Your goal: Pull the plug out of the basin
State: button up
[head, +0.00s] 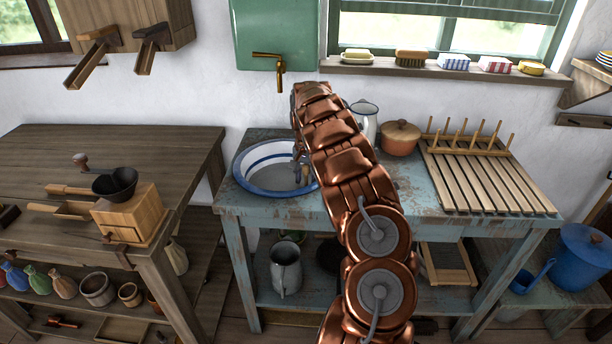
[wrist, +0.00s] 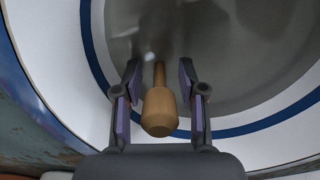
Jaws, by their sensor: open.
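The basin (head: 240,172) is white with a blue rim and a blue band inside, and stands on the left of the worn blue table. Its grey inside also shows in the wrist view, with the basin's blue band (wrist: 96,55) curving round. The plug (wrist: 160,110) looks like a tan wooden knob with a thinner stem pointing up the picture. My gripper (wrist: 160,68) is open, one finger on each side of the plug, with gaps showing on both sides. In the head view my gripper (head: 301,172) is over the basin's right side; my arm hides part of that side.
A brass tap (head: 280,68) on a green tank is above and behind the basin. A white jug (head: 364,118), a copper-coloured pot (head: 400,138) and a wooden drying rack (head: 480,175) stand right of my arm. A wooden bench (head: 120,150) with a grinder (head: 130,212) is at left.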

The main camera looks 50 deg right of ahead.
jog(key=shift+c, duration=0.2)
grip_shut()
dwell(0.6)
